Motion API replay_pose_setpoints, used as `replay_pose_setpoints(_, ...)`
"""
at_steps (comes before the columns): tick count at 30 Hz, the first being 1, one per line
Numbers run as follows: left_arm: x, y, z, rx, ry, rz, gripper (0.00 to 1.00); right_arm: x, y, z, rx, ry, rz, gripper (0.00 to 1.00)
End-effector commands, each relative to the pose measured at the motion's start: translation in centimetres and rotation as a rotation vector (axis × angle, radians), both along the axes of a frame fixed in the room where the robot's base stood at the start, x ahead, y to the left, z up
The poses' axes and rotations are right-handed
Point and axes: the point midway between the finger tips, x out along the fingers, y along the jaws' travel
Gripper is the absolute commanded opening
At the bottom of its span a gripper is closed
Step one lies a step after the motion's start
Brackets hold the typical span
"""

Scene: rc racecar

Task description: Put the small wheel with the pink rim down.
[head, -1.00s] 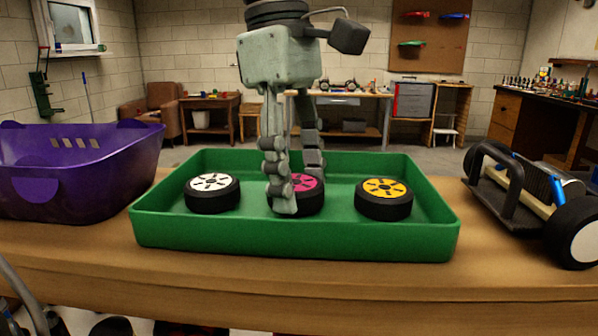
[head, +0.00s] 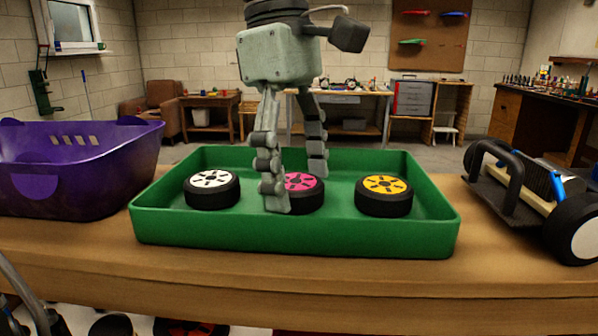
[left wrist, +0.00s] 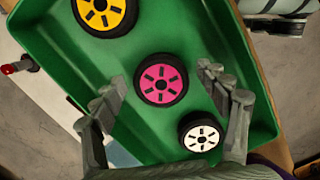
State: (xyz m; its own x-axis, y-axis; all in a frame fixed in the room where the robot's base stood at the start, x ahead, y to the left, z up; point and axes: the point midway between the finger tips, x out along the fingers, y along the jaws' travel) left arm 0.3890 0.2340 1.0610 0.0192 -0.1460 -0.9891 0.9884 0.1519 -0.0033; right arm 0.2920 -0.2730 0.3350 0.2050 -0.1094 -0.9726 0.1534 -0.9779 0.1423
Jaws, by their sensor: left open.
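The small wheel with the pink rim (head: 306,192) lies flat, rim up, in the middle of the green tray (head: 300,239). My left gripper (head: 296,190) is above and around it, with its fingers spread. In the head view one finger hides the wheel's left part. In the left wrist view the pink-rimmed wheel (left wrist: 161,80) lies between and just beyond the open fingertips (left wrist: 163,82), with gaps on both sides. My right gripper is not in view.
A white-rimmed wheel (head: 212,189) lies left and a yellow-rimmed wheel (head: 384,195) right in the same tray. A purple basket (head: 75,170) stands left of the tray. A partly built car (head: 530,190) sits at the right on the wooden table (head: 300,285).

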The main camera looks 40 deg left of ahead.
Motion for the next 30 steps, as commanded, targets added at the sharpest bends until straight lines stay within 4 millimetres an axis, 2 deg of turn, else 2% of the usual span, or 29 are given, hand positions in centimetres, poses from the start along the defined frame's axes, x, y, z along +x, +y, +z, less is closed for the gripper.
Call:
replay_pose_setpoints(3, 0.1, 0.1, 1.3, 0.001, -0.005, 0.002, 0.75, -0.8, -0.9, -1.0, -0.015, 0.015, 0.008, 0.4)
replay_pose_setpoints(9, 0.0, 0.8, 5.8, 0.0, -0.006, 0.003, 0.75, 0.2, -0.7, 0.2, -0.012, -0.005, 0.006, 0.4)
replay_pose_setpoints(15, -0.1, 1.3, 9.7, 0.0, -0.004, 0.002, 0.75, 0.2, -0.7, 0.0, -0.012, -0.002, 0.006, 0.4)
replay_pose_setpoints(18, -0.2, 1.6, 11.0, 0.0, -0.003, 0.001, 0.75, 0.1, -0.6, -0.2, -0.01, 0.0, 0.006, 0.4)
replay_pose_setpoints(23, -0.2, 1.7, 12.0, 0.0, -0.001, 0.0, 0.75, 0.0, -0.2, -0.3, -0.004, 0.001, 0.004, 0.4)
replay_pose_setpoints(30, -0.2, 1.8, 12.2, 0.0, 0.0, -0.001, 0.75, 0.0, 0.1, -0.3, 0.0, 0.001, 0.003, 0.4)
